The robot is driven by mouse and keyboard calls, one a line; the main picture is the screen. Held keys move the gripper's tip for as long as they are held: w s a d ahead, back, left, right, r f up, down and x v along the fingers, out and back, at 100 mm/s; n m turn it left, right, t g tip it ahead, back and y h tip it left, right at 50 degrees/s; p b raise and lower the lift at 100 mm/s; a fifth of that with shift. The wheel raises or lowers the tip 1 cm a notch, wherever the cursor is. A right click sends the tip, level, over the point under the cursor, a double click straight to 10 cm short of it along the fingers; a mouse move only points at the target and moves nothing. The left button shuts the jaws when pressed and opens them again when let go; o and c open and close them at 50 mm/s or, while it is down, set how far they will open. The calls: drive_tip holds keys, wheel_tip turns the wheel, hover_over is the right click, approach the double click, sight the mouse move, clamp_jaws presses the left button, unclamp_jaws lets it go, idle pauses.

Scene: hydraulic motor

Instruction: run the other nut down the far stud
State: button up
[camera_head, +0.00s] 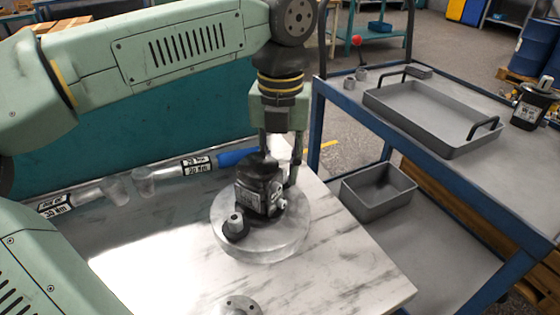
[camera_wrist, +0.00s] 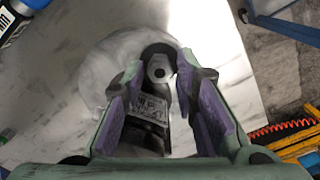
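The black hydraulic motor (camera_head: 258,192) stands on a round metal plate (camera_head: 290,236) on the table. A light metal nut (camera_head: 235,221) sits on its near flange ear. My gripper (camera_head: 277,170) points down at the motor's far side, one finger on each side of the far ear. In the wrist view, my gripper (camera_wrist: 158,78) is open, with purple pads apart. Between and slightly beyond the fingertips is a pale nut (camera_wrist: 158,69) around a dark centre on the black ear. I see clearance on both sides of it. In the head view the motor and fingers hide this nut.
Labelled torque tools, one with a blue grip (camera_head: 235,157), lie along the table's back. A metal flanged part (camera_head: 240,305) is at the front edge. A blue-framed cart on the right holds a grey tray (camera_head: 430,128), a black labelled unit (camera_head: 530,106) and a lower bin (camera_head: 378,207).

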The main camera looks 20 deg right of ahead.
clamp_jaws()
drive_tip(key=shift+d+r+m+p, duration=0.1)
drive_tip(key=shift+m+p, duration=0.45)
drive_tip(key=shift+m, duration=0.45)
drive_tip(key=m+p, duration=0.1)
drive_tip(key=m, duration=0.3)
drive_tip(key=shift+m, duration=0.4)
drive_tip(key=shift+o, duration=0.5)
unclamp_jaws()
drive_tip(key=shift+r+p, duration=1.3)
drive_tip(key=shift+r, duration=0.35)
drive_tip(key=shift+o, duration=0.4)
